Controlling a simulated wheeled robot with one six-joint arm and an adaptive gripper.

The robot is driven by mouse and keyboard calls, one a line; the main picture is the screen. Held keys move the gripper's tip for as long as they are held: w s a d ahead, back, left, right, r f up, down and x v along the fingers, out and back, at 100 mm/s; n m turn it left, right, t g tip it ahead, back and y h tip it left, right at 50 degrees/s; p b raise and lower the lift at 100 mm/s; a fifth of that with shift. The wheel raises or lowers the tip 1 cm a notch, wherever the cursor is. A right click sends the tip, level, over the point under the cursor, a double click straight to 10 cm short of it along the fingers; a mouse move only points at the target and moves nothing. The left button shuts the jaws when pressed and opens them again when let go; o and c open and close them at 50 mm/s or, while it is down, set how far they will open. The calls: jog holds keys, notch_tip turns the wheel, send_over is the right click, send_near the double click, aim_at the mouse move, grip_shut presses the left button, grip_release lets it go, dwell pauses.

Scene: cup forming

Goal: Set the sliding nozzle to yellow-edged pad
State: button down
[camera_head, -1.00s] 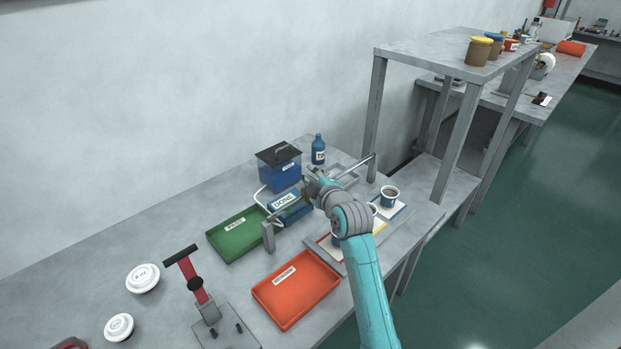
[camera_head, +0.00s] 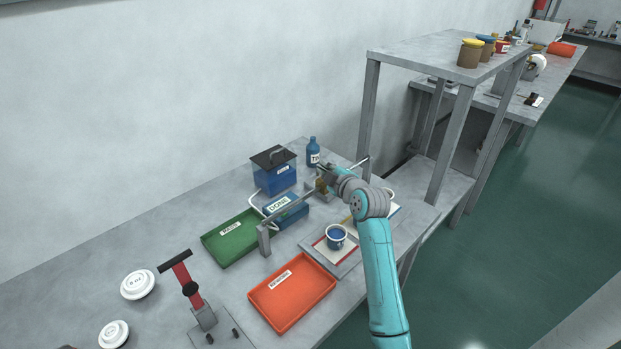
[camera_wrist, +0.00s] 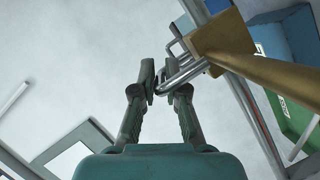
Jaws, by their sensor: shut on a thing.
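The sliding nozzle, a brass block with a brass tube, sits on a grey rail (camera_head: 293,211) in the head view. Its block (camera_wrist: 222,40) and tube (camera_wrist: 275,78) are large in the wrist view. My gripper (camera_wrist: 163,82) is shut on the nozzle's bent metal handle (camera_wrist: 183,74), beside the block. The yellow-edged pad (camera_head: 346,220) is mostly hidden behind my arm. The red-edged pad (camera_head: 322,245), with a blue-filled cup (camera_head: 336,237) on it, lies nearer. A blue-edged pad (camera_head: 396,208) shows right of my arm, with a cup there mostly hidden.
A blue tank (camera_head: 274,177), a blue bottle (camera_head: 313,152) and a blue box marked DONE (camera_head: 286,209) stand behind the rail. A green tray (camera_head: 231,241) and an orange tray (camera_head: 292,293) lie to the left. A shelf post (camera_head: 370,115) rises at the right.

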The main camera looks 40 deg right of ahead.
jog(key=shift+d, duration=1.8)
jog(key=c, duration=1.2)
grip_release()
jog(key=v, duration=1.2)
